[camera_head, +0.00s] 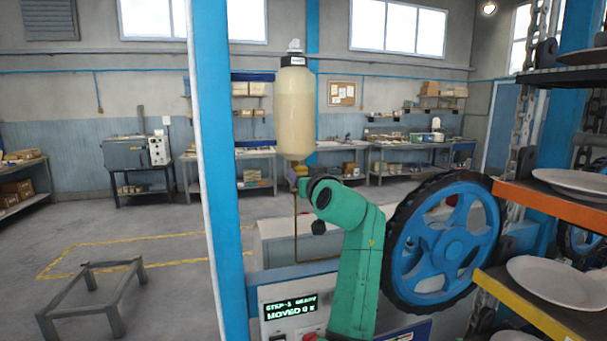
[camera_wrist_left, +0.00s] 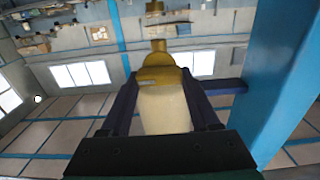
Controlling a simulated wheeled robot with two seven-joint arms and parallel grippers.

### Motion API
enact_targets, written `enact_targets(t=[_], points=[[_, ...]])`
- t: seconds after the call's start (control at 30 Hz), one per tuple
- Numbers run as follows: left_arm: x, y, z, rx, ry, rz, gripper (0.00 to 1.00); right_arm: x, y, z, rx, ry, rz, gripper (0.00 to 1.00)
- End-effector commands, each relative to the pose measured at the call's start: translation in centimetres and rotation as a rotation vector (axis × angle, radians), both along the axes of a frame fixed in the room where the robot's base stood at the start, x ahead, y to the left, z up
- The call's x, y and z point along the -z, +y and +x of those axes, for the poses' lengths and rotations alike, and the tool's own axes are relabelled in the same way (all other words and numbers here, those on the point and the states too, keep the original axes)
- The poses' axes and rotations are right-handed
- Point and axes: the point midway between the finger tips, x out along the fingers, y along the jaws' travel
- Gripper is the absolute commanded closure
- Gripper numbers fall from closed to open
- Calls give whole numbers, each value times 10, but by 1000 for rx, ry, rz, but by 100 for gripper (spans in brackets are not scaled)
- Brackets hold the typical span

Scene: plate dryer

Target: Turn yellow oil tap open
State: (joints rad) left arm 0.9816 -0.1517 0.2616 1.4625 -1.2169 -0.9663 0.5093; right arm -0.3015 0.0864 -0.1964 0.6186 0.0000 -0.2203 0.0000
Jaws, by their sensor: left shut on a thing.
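The cream oil bottle (camera_head: 295,110) with a dark cap hangs upright beside the blue post. The yellow tap sits at its lower end, mostly hidden behind my left gripper in the head view. In the left wrist view, which is upside down, the yellow tap (camera_wrist_left: 172,66) and the bottle (camera_wrist_left: 165,112) show between the dark fingers. My left gripper (camera_head: 293,174) is at the tap, with its fingers on either side, shut on it. It also shows in the left wrist view (camera_wrist_left: 162,85). The exact contact is hard to see. My right gripper is out of view.
A blue post (camera_head: 224,160) stands just left of the bottle. A large blue wheel (camera_head: 445,240) with a black chain rim is right of my green arm. Racks with white plates (camera_head: 556,281) are at the right. A small display (camera_head: 290,306) is below.

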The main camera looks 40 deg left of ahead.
Motion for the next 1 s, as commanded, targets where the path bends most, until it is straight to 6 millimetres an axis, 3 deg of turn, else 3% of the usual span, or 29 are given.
enact_targets(t=[0.47, 1.0], points=[[0, 1, 1, -1, 99, 70, 93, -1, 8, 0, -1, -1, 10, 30], [-1, -1, 3, -4, 488, 342, 93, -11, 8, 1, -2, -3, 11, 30]])
